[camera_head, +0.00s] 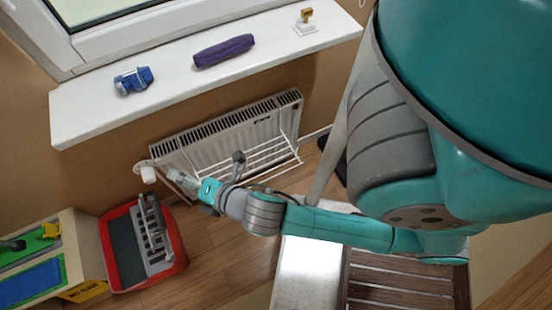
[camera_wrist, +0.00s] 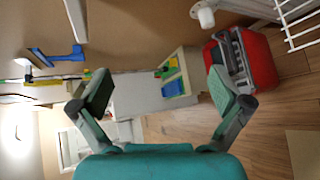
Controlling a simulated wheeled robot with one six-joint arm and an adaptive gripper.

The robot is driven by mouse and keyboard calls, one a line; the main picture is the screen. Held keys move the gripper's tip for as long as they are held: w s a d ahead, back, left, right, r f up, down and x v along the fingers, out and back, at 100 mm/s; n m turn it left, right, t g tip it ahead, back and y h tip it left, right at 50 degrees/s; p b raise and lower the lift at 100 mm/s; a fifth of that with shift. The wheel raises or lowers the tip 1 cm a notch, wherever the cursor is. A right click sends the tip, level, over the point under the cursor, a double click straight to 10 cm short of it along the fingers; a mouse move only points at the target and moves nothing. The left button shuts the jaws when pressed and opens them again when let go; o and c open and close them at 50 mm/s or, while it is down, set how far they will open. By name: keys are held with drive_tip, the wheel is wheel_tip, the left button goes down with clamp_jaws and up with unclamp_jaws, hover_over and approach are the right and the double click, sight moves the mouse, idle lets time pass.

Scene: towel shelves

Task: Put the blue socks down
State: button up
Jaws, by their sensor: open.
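A small blue bundle with pale grey parts (camera_head: 134,80) lies on the left part of the white windowsill (camera_head: 75,122). It may be the blue socks, but it is too small to be sure. My gripper (camera_head: 180,178) is at the left end of the radiator, below and apart from the sill. In the wrist view my gripper (camera_wrist: 160,90) has its two fingers spread wide, with nothing held between them. No other item that looks like socks shows clearly.
A purple roll (camera_head: 224,50) and a small brass-coloured item (camera_head: 305,17) are on the sill. A white radiator (camera_head: 220,130) carries a wire rack (camera_head: 270,155). A red crate (camera_head: 177,262) and a low unit with blue and green pieces (camera_head: 85,240) stand at lower left.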

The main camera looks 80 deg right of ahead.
drive_tip(key=s+a+m+y, duration=0.2)
drive_tip(key=s+m, duration=0.6)
drive_tip(key=s, duration=0.3)
drive_tip(key=s+a+m+t+y, duration=0.1)
drive_tip(key=s+a+m, duration=0.2)
drive_tip(key=s+m, duration=0.6)
drive_tip(key=s, duration=0.2)
drive_tip(key=shift+s+r+m+t+y, duration=0.3)
drive_tip(key=shift+s+r+y, duration=0.05)
drive_tip(key=shift+y, duration=0.05)
